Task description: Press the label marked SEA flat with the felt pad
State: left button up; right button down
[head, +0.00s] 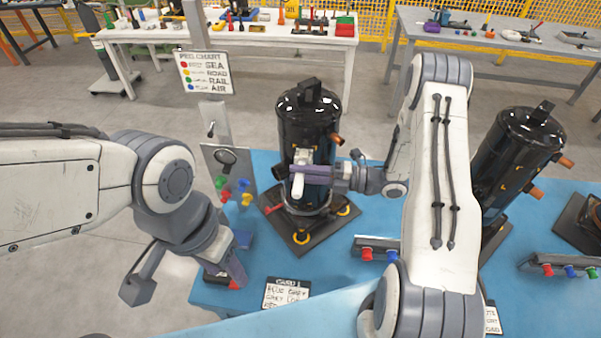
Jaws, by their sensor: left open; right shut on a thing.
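A black compressor (309,110) stands upright on a dark base plate in the middle of the blue table. My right gripper (298,174) reaches in from the right and is shut on a pale block (298,187), which looks like the felt pad, in front of the compressor's side. I cannot tell whether the pad touches the compressor. No label marked SEA can be made out on the compressor; the gripper and pad cover part of that side. My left gripper (188,280) is open and empty near the table's left front corner.
A peg chart (204,73) listing SEA, ROAD, RAIL and AIR stands on a post behind a panel with coloured pegs (246,199). A card (286,293) lies at the front. A second compressor (518,150) and a peg rack (558,266) stand to the right.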

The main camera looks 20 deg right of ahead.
aim_at(301, 188)
jog(key=shift+s+a, duration=0.35)
jog(key=shift+s, duration=0.45)
jog(key=shift+s+a, duration=0.3)
jog(key=shift+s, duration=0.45)
jog(key=shift+w+d+f+b, duration=0.25)
jog(key=shift+w+f+b, duration=0.15)
jog(key=shift+b, duration=0.25)
jog(key=shift+w+d+f+b, duration=0.2)
jog(key=shift+w+f+b, duration=0.1)
jog(key=shift+w+b, duration=0.3)
jog(key=shift+w+d, duration=0.15)
jog(key=shift+w+d+b, duration=0.2)
jog(key=shift+w+b, duration=0.15)
jog(key=shift+w, duration=0.1)
jog(key=shift+s+a, duration=0.35)
jog(key=shift+s, duration=0.5)
jog(key=shift+s+a, duration=0.35)
jog(key=shift+s, duration=0.45)
jog(key=shift+f+b, duration=0.1)
jog(key=shift+b, duration=0.25)
